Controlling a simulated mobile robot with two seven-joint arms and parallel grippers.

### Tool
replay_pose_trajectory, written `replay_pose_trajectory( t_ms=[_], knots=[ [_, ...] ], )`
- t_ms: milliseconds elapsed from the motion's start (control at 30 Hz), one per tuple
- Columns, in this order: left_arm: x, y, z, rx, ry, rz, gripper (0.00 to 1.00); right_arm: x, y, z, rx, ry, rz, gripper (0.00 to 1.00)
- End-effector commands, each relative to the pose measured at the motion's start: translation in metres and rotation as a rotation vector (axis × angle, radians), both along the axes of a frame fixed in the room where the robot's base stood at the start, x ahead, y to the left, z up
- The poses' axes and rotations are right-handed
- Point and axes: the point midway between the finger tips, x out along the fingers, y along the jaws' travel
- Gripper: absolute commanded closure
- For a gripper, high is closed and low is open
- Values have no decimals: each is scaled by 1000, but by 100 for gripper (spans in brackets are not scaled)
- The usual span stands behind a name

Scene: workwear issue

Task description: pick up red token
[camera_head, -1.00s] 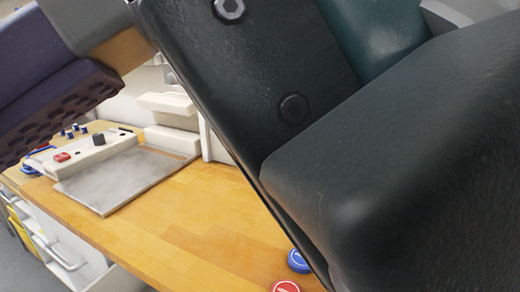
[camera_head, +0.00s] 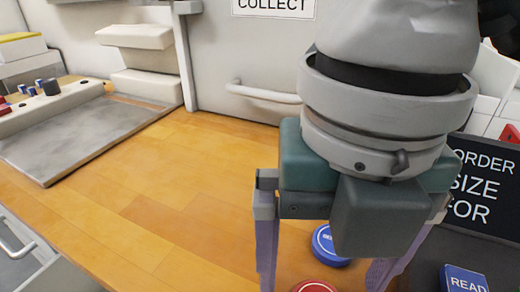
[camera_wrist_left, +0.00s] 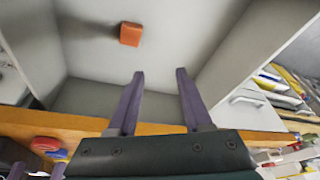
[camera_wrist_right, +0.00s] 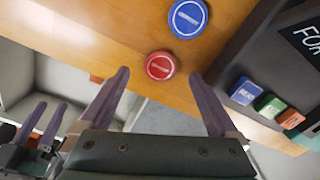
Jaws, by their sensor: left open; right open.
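The red token (camera_head: 315,286) is a round disc on the wooden counter, cut by the bottom edge of the head view. It shows whole in the right wrist view (camera_wrist_right: 160,66), near the counter's front edge. My right gripper (camera_head: 322,282) points down over it, open, with a finger on either side in the picture. In the right wrist view (camera_wrist_right: 159,74) the token appears between the fingertips, with nothing held. My left gripper (camera_wrist_left: 160,73) is open and empty, below the counter edge. It is out of the head view.
A blue token (camera_head: 328,245) lies just behind the red one. A dark board with lettering (camera_head: 485,185) and a blue READ block (camera_head: 465,280) stand to the right. A grey plate (camera_head: 85,140) is at left. An orange block (camera_wrist_left: 130,34) shows in the left wrist view.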

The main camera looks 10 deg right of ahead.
Motion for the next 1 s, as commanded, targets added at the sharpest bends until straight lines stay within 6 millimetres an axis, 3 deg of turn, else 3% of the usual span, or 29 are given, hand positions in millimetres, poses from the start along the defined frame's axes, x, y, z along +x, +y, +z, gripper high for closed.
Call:
replay_pose_trajectory(
  t_ms=[200,500,1000],
  knots=[
    [0,-2,0,-7,-1,4,50,-4,-1,-33,-1,4,-1,4],
    [2,-2,0,-8,-5,5,50,-4,-1,-38,0,1,0,4],
    [2,0,0,2,-5,-1,50,-4,0,-38,0,1,0,60]
  ],
)
